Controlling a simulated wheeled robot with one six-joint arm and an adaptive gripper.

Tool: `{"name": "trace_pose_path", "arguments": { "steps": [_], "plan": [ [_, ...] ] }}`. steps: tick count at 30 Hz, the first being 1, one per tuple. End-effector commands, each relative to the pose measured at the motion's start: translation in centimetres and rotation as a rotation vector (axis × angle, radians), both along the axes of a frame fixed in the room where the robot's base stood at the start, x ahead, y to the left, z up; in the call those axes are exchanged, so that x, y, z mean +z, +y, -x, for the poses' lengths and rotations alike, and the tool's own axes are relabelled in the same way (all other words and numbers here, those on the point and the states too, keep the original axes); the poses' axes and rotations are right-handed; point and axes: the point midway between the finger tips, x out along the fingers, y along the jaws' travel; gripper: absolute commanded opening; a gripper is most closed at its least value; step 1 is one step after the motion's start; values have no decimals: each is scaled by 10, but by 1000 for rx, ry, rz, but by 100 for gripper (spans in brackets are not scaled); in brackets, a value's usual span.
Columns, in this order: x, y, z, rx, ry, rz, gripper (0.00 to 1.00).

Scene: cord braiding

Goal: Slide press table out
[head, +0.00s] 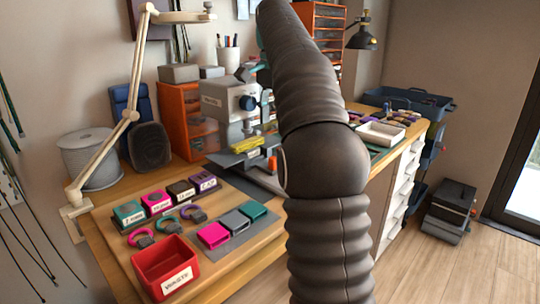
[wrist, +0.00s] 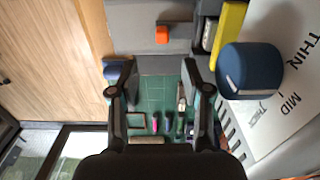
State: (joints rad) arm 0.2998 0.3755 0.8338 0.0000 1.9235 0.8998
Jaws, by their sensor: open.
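The press (head: 222,101) stands on the workbench left of my arm in the head view, a grey-white body with a dark blue knob (head: 248,102). Under it are a yellow block (head: 247,145) and a flat grey press table (head: 262,176) with an orange piece (head: 272,163), partly hidden by my arm. In the wrist view the grey table (wrist: 135,42) carries the orange piece (wrist: 162,35); the knob (wrist: 250,70) and yellow block (wrist: 230,35) are at right. My gripper (wrist: 160,75) is open and empty, its fingers apart below the table's edge in the picture. Contact is not visible.
A red bin (head: 165,268), labelled boxes and coloured pads lie on the near bench. A lamp arm (head: 115,135) rises at left. A green mat (wrist: 155,98) with tools shows between my fingers.

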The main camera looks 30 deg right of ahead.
Motion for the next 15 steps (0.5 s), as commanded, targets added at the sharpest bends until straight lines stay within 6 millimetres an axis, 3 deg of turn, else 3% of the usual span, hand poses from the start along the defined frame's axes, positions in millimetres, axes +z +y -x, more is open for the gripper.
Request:
{"name": "trace_pose_path", "arguments": {
  "steps": [8,15],
  "plan": [
    [-8,-2,-3,-22,10,-3,48],
    [-41,-2,-3,-21,11,-3,48]
  ]
}}
